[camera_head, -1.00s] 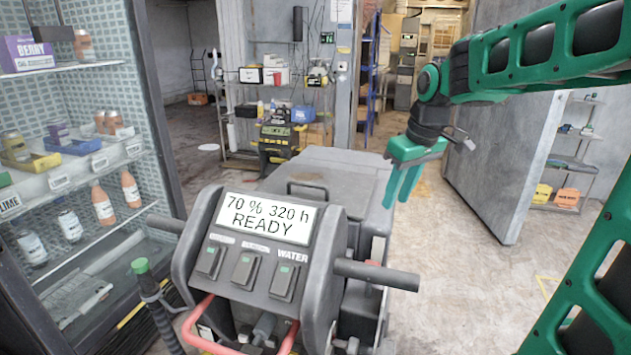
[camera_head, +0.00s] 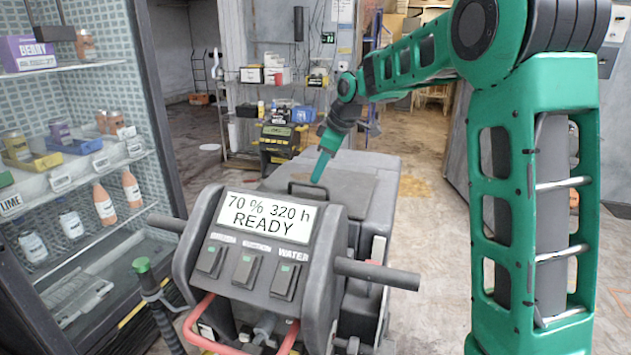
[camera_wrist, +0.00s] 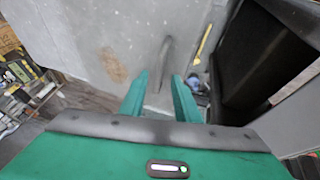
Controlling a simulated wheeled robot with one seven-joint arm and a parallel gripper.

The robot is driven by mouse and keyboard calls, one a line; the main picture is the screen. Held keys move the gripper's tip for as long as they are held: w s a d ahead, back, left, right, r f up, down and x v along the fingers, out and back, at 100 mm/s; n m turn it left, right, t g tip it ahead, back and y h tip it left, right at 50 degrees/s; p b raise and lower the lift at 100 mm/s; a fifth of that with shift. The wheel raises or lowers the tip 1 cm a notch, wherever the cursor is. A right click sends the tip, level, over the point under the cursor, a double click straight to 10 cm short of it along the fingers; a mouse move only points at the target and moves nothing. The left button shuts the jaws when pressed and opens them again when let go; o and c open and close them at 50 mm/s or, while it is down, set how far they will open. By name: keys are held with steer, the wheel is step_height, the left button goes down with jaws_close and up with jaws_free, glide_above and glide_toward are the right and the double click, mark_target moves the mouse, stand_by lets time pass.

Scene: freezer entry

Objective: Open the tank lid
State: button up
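The tank is the grey body of a floor-cleaning machine, with its flat grey lid (camera_head: 362,177) on top, lying closed. A dark bar handle (camera_head: 308,186) stands up from the lid near the console. My gripper (camera_head: 319,178) points down at this handle, and the fingers overlap its right end in the head view. In the wrist view my gripper (camera_wrist: 159,82) has its two green fingers apart. The handle (camera_wrist: 167,58) shows end-on just beyond the gap between the fingertips. I cannot tell whether the fingers touch it.
The console (camera_head: 258,245) with its display and a side bar stands in front of the lid. A shelved display case (camera_head: 75,155) is at the left. A shelf rack (camera_head: 275,90) stands behind the machine. Some floor to its right is clear.

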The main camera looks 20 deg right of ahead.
mark_target(316, 186)
steer(key=shift+x, duration=1.95)
jaws_close()
steer(key=shift+d, duration=0.1)
